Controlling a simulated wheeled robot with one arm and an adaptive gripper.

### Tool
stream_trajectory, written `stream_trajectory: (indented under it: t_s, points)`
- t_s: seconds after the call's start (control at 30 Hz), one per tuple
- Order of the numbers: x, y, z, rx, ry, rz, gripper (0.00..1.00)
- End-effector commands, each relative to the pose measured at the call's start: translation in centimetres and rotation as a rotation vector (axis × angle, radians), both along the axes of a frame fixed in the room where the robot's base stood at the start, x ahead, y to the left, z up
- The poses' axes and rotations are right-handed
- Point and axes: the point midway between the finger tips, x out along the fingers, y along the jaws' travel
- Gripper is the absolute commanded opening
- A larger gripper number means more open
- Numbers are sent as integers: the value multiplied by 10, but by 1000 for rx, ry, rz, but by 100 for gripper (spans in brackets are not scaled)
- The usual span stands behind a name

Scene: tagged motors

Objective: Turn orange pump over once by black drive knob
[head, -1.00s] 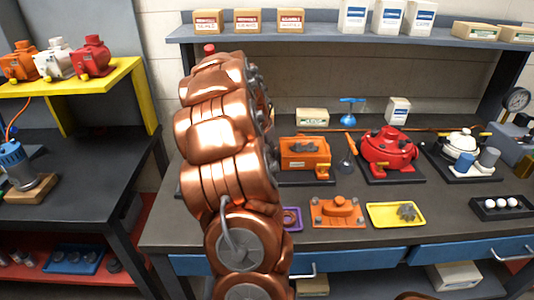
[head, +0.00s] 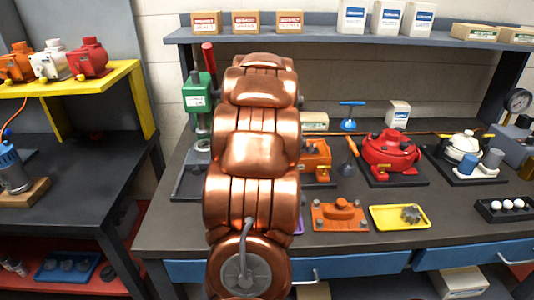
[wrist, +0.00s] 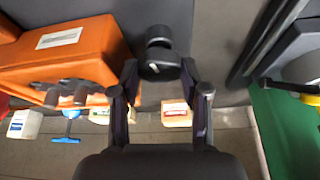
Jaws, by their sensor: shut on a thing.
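The orange pump (wrist: 75,55) fills the upper left of the wrist view, a boxy body with a white label. In the head view the orange pump (head: 318,158) stands on the bench, its left part hidden behind my arm. The black drive knob (wrist: 159,50) sits beside the pump's body in the wrist view, between my fingertips. My gripper (wrist: 160,70) is shut on the knob from both sides. In the head view my arm hides the gripper and the knob.
A green press (head: 197,98) with a red handle stands left of my arm. A red pump (head: 390,150) is to the right. An orange plate part (head: 340,214) and a yellow tray (head: 398,224) lie in front. A shelf (head: 350,32) with boxes runs above.

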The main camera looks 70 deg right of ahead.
Motion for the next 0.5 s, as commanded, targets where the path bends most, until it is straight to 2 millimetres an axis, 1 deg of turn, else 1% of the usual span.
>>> stream_trajectory:
  t_s: [0.27, 0.3, 0.37, 0.5]
  points:
    - [0, 0, 1, -1, 1, 0, 11]
    - [0, 0, 1, -1, 1, 0, 50]
    - [0, 0, 1, -1, 1, 0, 56]
    - [0, 0, 0, 0, 1, -1, 56]
